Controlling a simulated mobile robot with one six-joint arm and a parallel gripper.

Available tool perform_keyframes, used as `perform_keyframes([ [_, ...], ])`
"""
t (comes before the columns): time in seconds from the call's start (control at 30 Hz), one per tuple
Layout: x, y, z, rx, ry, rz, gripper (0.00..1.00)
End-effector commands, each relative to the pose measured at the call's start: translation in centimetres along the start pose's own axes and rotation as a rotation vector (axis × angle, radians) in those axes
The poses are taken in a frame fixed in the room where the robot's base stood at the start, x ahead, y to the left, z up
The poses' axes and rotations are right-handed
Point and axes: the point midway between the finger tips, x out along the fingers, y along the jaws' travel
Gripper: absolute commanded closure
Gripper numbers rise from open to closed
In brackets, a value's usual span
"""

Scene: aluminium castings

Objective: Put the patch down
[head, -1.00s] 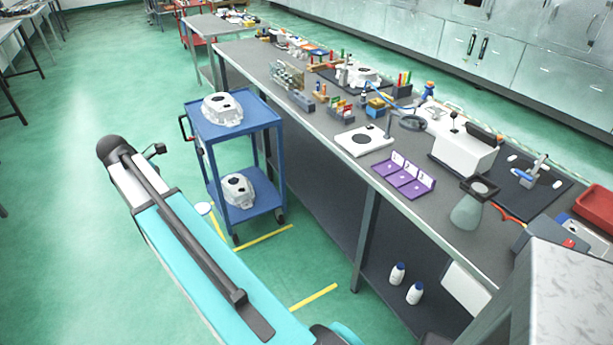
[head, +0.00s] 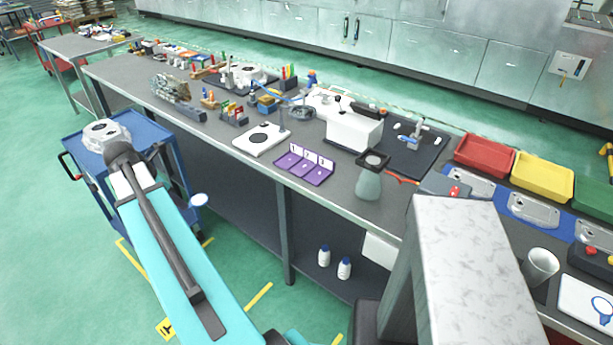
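A small pale round disc (head: 198,200) shows just right of my arm, in front of the blue cart; it may be the patch, but I cannot tell. My turquoise arm crosses the lower left, and my gripper is hidden behind it, so its fingers and any grip on the disc do not show. On the bench are a white plate with a black circle (head: 248,146) and a purple three-part tray (head: 304,176) with numbered labels; no patch can be made out in the tray.
The blue cart (head: 153,133) carries a casting (head: 98,138). The grey bench (head: 225,165) holds a grey-green flask (head: 368,184), a white machine (head: 352,132), and red (head: 484,155) and yellow (head: 543,176) bins. A pale marbled block (head: 470,265) fills the lower right foreground.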

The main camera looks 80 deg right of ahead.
Motion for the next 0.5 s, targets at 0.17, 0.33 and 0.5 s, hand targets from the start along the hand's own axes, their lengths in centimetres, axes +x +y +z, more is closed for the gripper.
perform_keyframes([
  [0.17, 1.8, -2.2, 4.5, -0.002, 0.0, 0.0, 1.0],
  [0.33, 3.3, -4.4, 8.3, -0.009, 0.0, 0.003, 1.0],
  [0.5, 4.7, -6.8, 11.9, -0.014, 0.0, 0.005, 1.0],
])
